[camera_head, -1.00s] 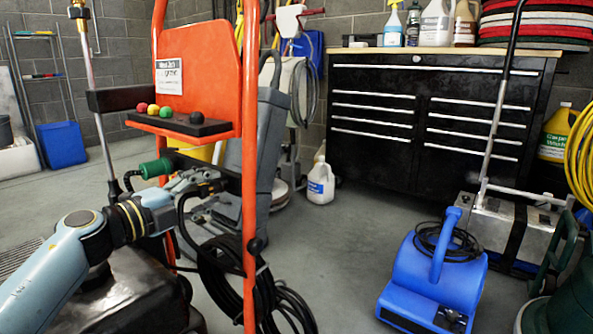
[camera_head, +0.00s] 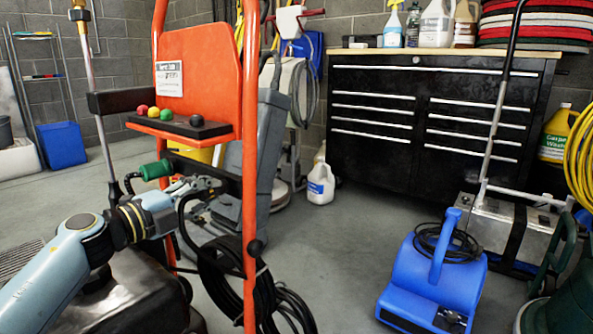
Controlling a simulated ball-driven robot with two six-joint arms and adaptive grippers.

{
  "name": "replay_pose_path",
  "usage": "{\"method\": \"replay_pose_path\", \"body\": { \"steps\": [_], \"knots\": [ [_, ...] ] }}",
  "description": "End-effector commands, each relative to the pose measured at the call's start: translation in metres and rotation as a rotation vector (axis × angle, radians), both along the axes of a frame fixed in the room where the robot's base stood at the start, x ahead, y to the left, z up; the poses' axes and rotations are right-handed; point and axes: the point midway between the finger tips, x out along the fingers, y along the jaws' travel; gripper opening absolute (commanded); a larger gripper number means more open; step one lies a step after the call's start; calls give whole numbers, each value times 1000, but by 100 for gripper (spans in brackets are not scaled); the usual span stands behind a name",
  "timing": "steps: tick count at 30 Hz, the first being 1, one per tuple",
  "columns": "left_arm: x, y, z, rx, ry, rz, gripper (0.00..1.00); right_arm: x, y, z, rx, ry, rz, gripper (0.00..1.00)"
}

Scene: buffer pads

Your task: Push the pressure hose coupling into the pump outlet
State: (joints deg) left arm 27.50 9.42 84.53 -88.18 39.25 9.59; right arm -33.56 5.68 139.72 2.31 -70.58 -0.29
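The orange-framed pressure washer (camera_head: 250,150) stands left of centre. My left gripper (camera_head: 207,184) is beside its frame, low behind the front orange post. Its fingers are small and partly lost against the dark hose and machine parts, so I cannot tell whether they hold anything. A black hose (camera_head: 183,222) loops down from just beside the gripper. A green cylindrical fitting (camera_head: 156,170) with a short black hose sits left of and slightly above the gripper. I cannot clearly make out the hose coupling or the pump outlet. My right gripper is out of view.
Coiled black hose (camera_head: 285,302) hangs at the frame's foot. A blue blower (camera_head: 432,280) stands on the floor at right, with a white jug (camera_head: 320,186) farther back. A black tool cabinet (camera_head: 375,150) lines the wall. The floor between is clear.

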Motion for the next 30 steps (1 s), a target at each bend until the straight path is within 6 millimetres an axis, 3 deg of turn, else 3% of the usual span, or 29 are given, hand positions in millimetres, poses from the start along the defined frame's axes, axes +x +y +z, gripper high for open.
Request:
{"method": "replay_pose_path", "body": {
  "steps": [3,13,30],
  "knots": [
    [0,0,1,0,-1,0,0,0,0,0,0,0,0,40],
    [-1,1,2,0,-2,0,0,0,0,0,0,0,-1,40],
    [-19,15,2,0,-3,0,0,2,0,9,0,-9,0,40]
  ]
}}
